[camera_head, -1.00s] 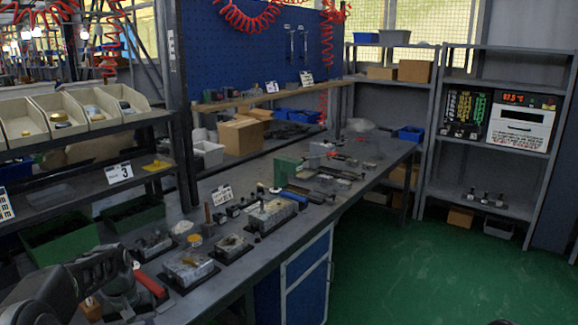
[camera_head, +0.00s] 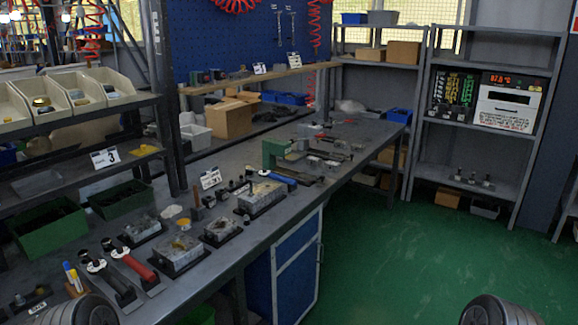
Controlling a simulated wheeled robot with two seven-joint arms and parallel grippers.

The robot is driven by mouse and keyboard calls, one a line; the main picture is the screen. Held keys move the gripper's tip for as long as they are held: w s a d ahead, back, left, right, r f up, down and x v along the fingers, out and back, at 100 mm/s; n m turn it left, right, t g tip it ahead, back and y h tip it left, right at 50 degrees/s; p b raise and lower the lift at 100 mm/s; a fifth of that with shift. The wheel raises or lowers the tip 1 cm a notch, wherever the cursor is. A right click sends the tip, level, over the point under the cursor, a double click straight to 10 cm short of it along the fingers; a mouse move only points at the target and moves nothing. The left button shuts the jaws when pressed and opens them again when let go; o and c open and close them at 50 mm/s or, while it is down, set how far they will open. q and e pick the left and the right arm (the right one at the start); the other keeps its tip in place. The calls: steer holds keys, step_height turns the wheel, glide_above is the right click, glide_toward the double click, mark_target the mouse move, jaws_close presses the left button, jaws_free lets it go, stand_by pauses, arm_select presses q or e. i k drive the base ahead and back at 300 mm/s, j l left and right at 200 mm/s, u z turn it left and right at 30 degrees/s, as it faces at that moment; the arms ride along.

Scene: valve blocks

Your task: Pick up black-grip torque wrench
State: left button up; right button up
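A black-grip torque wrench (camera_head: 115,282) lies on the near left part of the grey workbench (camera_head: 232,264). Beside it on the right, roughly parallel, lies a red-grip wrench (camera_head: 138,268). A blue-grip tool (camera_head: 278,179) lies farther back on the bench. Rounded grey parts of my own arms show at the bottom left and bottom right edges. Neither gripper shows in the view, and nothing touches the black-grip wrench.
Several grey valve blocks (camera_head: 178,250) stand on dark plates right of the wrenches. A small holder with markers (camera_head: 73,279) stands at their left. Green bins (camera_head: 50,232) and a bin rack (camera_head: 75,122) are left. Open green floor (camera_head: 390,265) lies right of the bench.

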mark_target(117, 284)
steer(key=u, duration=1.25)
